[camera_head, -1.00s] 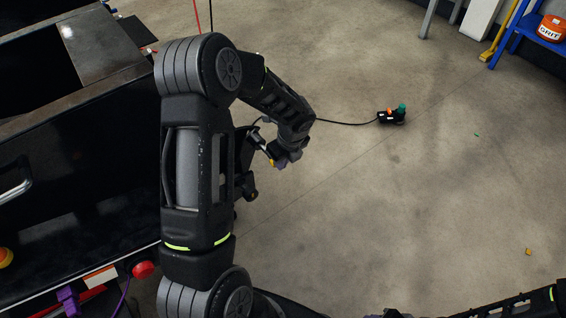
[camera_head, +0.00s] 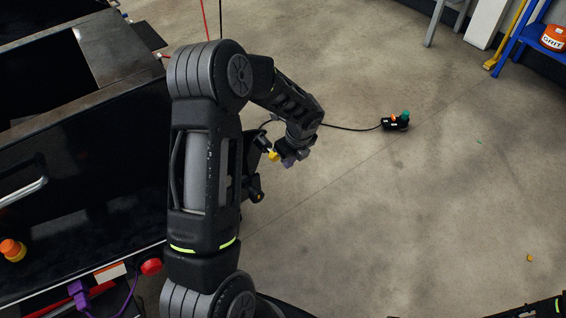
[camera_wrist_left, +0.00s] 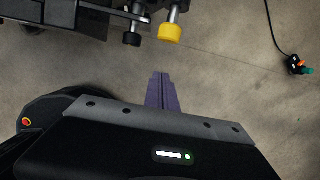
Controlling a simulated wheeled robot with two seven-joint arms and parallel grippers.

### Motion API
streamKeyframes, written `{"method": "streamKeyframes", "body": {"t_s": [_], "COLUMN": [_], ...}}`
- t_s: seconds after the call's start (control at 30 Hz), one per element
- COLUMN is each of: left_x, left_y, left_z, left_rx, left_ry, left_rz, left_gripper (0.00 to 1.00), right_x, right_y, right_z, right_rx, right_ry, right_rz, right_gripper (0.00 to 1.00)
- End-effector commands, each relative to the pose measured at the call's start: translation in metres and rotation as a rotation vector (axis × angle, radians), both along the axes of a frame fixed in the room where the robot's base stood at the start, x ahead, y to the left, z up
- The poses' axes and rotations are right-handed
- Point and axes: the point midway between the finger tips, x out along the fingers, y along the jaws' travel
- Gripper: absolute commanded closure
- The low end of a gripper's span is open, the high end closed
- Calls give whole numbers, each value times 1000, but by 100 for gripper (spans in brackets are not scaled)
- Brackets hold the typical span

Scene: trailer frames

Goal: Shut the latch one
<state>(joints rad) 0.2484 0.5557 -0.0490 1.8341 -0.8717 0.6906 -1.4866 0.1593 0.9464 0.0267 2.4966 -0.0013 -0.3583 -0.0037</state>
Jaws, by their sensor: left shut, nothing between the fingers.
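A yellow-tipped metal pin (camera_wrist_left: 171,33), which may belong to the latch, hangs from the dark trailer frame at the top of the left wrist view. A black knob (camera_wrist_left: 132,39) is just left of it. The yellow tip also shows in the head view (camera_head: 273,156), beside my left gripper (camera_head: 290,158). My left gripper's purple fingers (camera_wrist_left: 162,90) are closed together with nothing between them. They are below the yellow tip in the wrist view, with a visible gap. Which part is latch one, and its state, I cannot tell. My right gripper is out of view.
The black trailer side (camera_head: 90,190) fills the left, with an orange knob (camera_head: 12,249) and a red button (camera_head: 151,266). A cable runs over the floor to a small black plug block (camera_head: 396,122). A blue rack (camera_head: 520,38) stands far right.

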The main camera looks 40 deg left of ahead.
Motion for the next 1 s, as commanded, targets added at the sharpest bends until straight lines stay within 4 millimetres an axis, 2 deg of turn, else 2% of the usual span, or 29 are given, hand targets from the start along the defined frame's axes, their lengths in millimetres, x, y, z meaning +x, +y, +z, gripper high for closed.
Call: {"method": "streamKeyframes", "body": {"t_s": [0.03, 0.2, 0.37, 0.53, 1.0], "left_x": [-1, -4, -5, -7, -6], "left_y": [-4, -12, -17, -19, -19], "left_z": [14, 49, 68, 74, 73], "left_rx": [-1, -1, -2, -2, -2], "left_ry": [-2, -1, 1, 3, 3], "left_rz": [0, 0, 0, 0, 0], "left_gripper": [100, 100, 100, 100, 100], "right_x": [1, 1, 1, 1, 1], "right_y": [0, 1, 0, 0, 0], "right_z": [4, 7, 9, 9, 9], "right_rx": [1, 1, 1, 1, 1], "right_ry": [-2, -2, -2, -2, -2], "right_rz": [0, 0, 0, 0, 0], "right_gripper": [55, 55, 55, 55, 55]}}
